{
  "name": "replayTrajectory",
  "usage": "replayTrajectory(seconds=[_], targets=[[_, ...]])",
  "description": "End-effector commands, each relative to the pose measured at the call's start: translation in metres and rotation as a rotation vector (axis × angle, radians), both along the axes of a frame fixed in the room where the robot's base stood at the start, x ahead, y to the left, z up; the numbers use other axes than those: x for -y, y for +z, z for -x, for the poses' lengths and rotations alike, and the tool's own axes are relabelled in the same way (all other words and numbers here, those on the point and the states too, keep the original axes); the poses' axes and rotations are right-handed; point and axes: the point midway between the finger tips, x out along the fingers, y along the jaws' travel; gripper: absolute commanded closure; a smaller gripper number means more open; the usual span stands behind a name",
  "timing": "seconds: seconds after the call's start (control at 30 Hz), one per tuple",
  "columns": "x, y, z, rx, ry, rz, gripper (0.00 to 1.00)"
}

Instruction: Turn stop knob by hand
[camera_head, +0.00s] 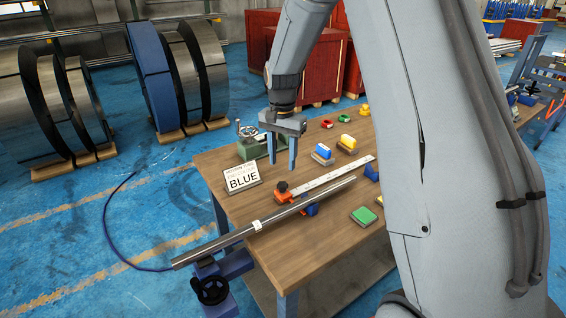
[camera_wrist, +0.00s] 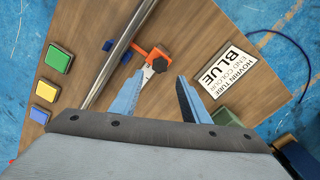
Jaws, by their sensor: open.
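The stop is an orange block (camera_head: 283,197) at the near end of a white scale bar (camera_head: 325,177) on the wooden table. Its dark stop knob (camera_head: 282,186) sits on top; in the wrist view the knob (camera_wrist: 158,60) shows just beyond the fingertips. My gripper (camera_head: 282,166) points down above the stop, open and empty. In the wrist view its two blue fingers (camera_wrist: 161,77) stand apart, with the orange stop between and ahead of their tips. I see no contact with the knob. A long steel tube (camera_head: 220,243) with a white band lies beside the stop.
A sign reading BLUE (camera_head: 242,177) stands left of the stop. A green vise-like device (camera_head: 252,147) is behind it. Coloured pads, including a green one (camera_head: 364,216), lie on the table (camera_head: 315,245). A blue stand with a black handwheel (camera_head: 210,290) supports the tube's overhanging end.

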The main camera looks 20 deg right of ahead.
Motion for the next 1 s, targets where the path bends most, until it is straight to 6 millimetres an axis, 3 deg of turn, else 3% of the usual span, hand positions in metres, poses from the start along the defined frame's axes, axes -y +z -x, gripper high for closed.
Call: replayTrajectory(seconds=[0.8, 1.0], targets=[[0.0, -0.083, -0.001, -0.001, -0.002, 0.0, 0.58], [0.0, -0.078, 0.0, 0.0, -0.002, 0.0, 0.58]])
